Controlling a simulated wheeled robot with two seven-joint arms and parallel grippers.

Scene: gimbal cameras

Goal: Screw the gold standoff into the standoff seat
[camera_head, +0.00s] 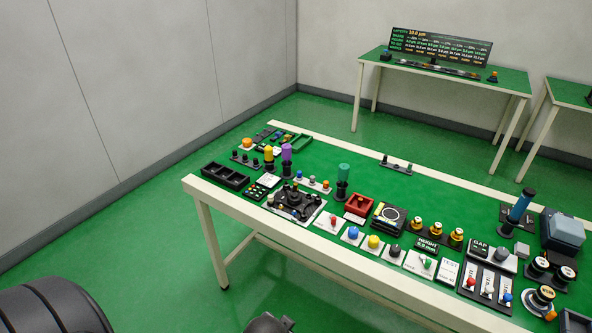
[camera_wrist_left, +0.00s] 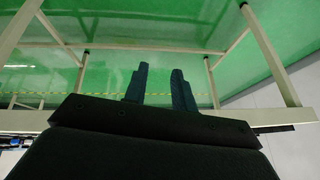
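I cannot pick out the gold standoff or its seat for certain in the head view. A white plate (camera_head: 313,214) near the table's left front carries a dark mount with several small posts and small coloured parts. Gold-topped pieces (camera_head: 416,225) stand on a dark holder right of the middle. In the left wrist view my left gripper (camera_wrist_left: 158,90) shows two dark fingers apart, with nothing between them. It is well away from the tabletop parts, with table legs and green floor beyond. My right gripper is not identifiable in any view.
The long green table (camera_head: 350,177) has pale edges and a crowded front side. A black tray (camera_head: 225,176), a red bin (camera_head: 360,204) and tall coloured-handled tools stand on it. Its back middle is mostly clear. Another table with a display (camera_head: 440,48) stands behind.

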